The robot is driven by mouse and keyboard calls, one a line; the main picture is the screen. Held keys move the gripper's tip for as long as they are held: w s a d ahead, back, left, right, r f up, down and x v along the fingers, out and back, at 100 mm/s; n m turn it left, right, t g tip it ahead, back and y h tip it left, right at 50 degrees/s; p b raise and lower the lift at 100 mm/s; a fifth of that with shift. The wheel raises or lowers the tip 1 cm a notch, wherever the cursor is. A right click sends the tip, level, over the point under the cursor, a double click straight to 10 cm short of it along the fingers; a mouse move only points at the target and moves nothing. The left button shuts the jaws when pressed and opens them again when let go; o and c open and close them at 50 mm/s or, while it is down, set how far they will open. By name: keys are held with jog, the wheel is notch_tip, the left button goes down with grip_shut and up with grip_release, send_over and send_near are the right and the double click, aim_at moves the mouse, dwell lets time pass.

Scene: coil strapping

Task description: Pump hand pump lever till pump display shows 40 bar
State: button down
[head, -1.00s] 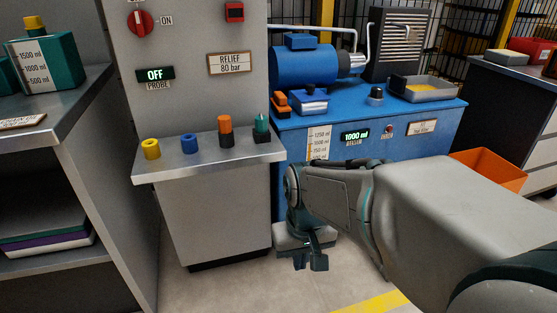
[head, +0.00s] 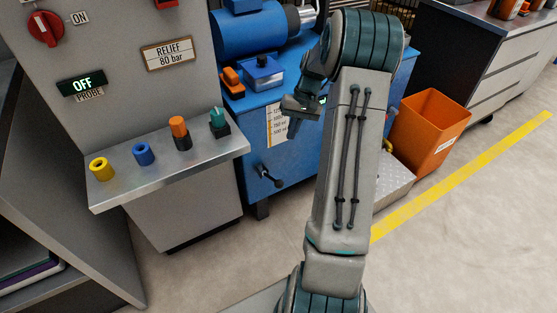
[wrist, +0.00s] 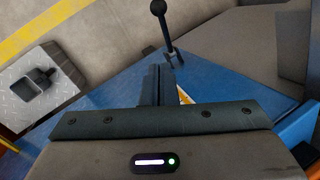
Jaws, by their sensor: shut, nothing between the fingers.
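A black lever with a ball knob (wrist: 164,30) sticks out from the blue power unit, just beyond my fingertips in the wrist view. In the head view a black lever (head: 271,178) stands out low on the unit's front; it looks like the same one. My gripper (wrist: 159,68) is shut and empty, apart from the lever. In the head view my gripper (head: 292,124) is above and right of the lever, in front of the unit's level scale (head: 277,124). No display with a bar reading shows; my arm covers part of the unit's front.
A grey cabinet (head: 120,95) with an OFF probe display (head: 81,83) and a shelf (head: 115,194) of coloured parts stands left. An orange bin (head: 431,125) and a chequered metal plate (head: 396,187) are right of my arm. Open floor lies at the lower right.

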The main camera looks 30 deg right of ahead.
jog(key=shift+a, duration=0.2)
jog(key=b, duration=0.4)
send_near(272, 178)
jog(key=f, duration=0.2)
jog(key=shift+s+a+f+b, duration=0.25)
jog(key=shift+s+f, duration=0.15)
jog(key=shift+s, duration=0.35)
jog(key=shift+s+a+f+b, duration=0.2)
jog(key=shift+s+a+f, duration=0.15)
jog(key=shift+s, duration=0.4)
